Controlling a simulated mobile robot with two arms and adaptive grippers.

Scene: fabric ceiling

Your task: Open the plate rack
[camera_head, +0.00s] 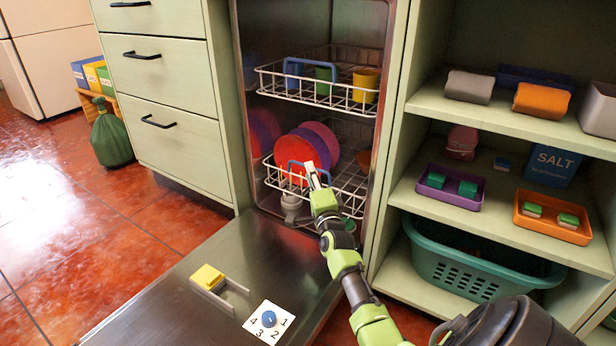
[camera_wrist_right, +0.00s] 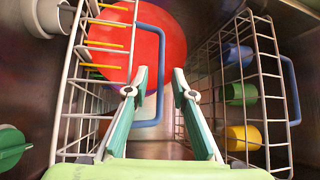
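The plate rack (camera_head: 349,190) is the lower white wire rack inside the open dishwasher. It holds a red plate (camera_head: 296,158) and purple and pink plates behind it. A blue handle (camera_head: 291,167) stands at its front. In the right wrist view the rack (camera_wrist_right: 72,85) is on the left, with the red plate (camera_wrist_right: 120,40) behind the handle (camera_wrist_right: 161,60). My right gripper (camera_head: 313,177) is at the handle. In the wrist view its two fingers (camera_wrist_right: 160,76) are apart, with the handle's bar between them; contact is not clear. My left gripper is not in view.
The dishwasher door (camera_head: 180,310) lies lowered in front, with a yellow block (camera_head: 208,276) and a blue knob (camera_head: 269,318) on it. The upper rack (camera_head: 335,97) holds cups. Shelves (camera_head: 405,192) stand close on the right, drawers (camera_head: 175,100) on the left.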

